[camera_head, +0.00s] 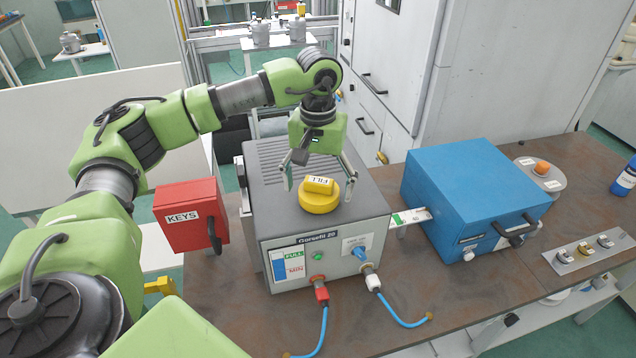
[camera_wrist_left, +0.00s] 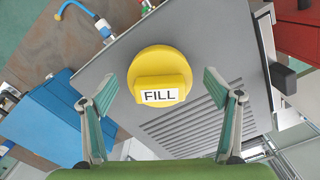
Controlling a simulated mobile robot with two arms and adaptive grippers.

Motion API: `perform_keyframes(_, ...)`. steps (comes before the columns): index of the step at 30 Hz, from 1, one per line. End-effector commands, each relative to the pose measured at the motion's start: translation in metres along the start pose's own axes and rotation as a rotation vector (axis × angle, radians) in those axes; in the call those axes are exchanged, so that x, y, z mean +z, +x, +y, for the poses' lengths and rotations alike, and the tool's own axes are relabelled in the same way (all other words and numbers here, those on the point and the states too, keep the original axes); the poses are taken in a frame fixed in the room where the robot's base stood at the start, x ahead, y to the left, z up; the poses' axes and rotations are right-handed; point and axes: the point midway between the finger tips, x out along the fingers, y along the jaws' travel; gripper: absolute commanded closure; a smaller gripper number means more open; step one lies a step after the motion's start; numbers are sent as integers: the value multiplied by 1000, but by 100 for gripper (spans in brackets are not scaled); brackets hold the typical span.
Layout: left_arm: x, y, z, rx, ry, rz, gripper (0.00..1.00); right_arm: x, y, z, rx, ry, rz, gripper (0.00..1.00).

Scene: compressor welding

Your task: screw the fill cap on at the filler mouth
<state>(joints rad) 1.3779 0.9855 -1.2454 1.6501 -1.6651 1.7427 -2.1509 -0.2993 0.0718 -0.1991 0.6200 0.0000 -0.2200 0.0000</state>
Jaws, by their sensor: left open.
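The yellow fill cap (camera_head: 320,198), with a raised grip labelled FILL, sits on top of the grey compressor box (camera_head: 270,230). It also shows in the left wrist view (camera_wrist_left: 160,62). The filler mouth is hidden, apparently beneath the cap. My left gripper (camera_head: 318,185) is open above the cap and points down, with its fingers on either side of it. In the left wrist view its fingers (camera_wrist_left: 162,92) stand apart from the cap, with gaps on both sides. My right gripper is not in view.
A red KEYS box (camera_head: 188,216) stands left of the compressor. A blue case (camera_head: 475,190) stands to its right. Blue hoses (camera_head: 322,330) run from the compressor's front onto the brown bench (camera_head: 235,325). A metal strip with switches (camera_head: 588,250) lies at the right.

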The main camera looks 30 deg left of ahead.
Motion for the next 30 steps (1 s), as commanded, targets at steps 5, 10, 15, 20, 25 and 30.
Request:
perform_keyframes(5,0,0,0,0,0,0,18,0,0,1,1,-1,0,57)
perform_keyframes(10,0,0,0,1,0,0,52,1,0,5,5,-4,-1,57)
perform_keyframes(15,0,0,0,1,0,0,59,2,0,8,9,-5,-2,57)
perform_keyframes(20,0,0,0,1,0,0,79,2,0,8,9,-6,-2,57)
perform_keyframes(25,-1,2,0,2,96,1,79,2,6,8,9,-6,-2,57)
perform_keyframes(30,-1,3,-2,1,326,1,79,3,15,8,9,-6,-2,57)
